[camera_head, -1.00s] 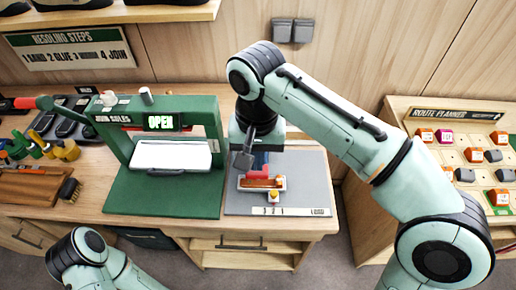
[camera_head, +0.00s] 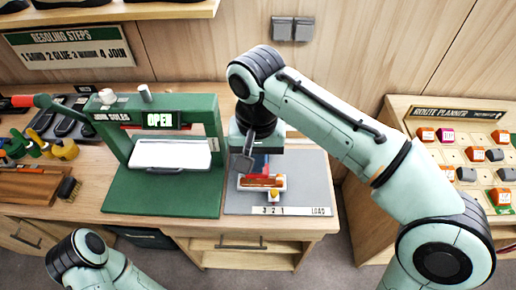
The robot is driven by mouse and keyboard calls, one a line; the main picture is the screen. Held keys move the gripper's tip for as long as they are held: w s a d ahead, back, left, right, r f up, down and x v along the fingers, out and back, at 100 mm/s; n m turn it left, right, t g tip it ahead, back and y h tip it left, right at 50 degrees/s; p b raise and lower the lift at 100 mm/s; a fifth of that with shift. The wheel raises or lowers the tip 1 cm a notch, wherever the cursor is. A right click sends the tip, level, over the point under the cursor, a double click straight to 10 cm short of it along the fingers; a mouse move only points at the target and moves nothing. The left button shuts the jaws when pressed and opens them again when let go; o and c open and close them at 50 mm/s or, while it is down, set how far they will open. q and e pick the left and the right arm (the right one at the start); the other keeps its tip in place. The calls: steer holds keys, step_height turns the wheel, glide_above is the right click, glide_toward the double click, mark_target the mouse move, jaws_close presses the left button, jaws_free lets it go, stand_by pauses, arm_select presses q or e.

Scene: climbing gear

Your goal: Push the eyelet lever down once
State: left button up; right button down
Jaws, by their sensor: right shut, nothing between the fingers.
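The eyelet press stands on a grey board, mostly hidden behind my right arm and gripper. A red part (camera_head: 256,172), which looks like its lever, shows just below and right of my right gripper (camera_head: 243,164). The gripper is shut and empty, pointing down; I cannot tell whether it touches the red part.
A green press marked OPEN (camera_head: 160,121) stands left of the grey board (camera_head: 305,180), with a white plate in it. A label strip (camera_head: 290,211) reads 3 2 1 LOAD. A route planner board (camera_head: 460,113) stands at right.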

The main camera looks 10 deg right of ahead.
mark_target(257, 177)
steer(key=shift+s+f+b, duration=0.15)
steer(key=shift+f+b, duration=1.45)
steer(key=shift+f, duration=1.05)
arm_select(q)
steer(key=f, duration=0.1)
steer(key=s+f+b, duration=0.1)
steer(key=f, duration=0.3)
steer(key=shift+s, duration=0.35)
arm_select(e)
step_height(257, 177, down, 2)
steer(key=shift+f, duration=0.1)
step_height(257, 177, up, 2)
steer(key=shift+p, duration=0.75)
step_height(257, 177, up, 4)
steer(key=p, duration=0.3)
steer(key=shift+r+p, duration=0.2)
steer(key=shift+p, duration=0.2)
step_height(257, 177, up, 4)
steer(key=p, duration=0.3)
steer(key=shift+r+p, duration=0.95)
steer(key=shift+r, duration=0.5)
arm_select(q)
steer(key=w+r, duration=0.7)
steer(key=r, duration=0.5)
steer(key=shift+t, duration=0.3)
arm_select(e)
steer(key=shift+f, duration=0.1)
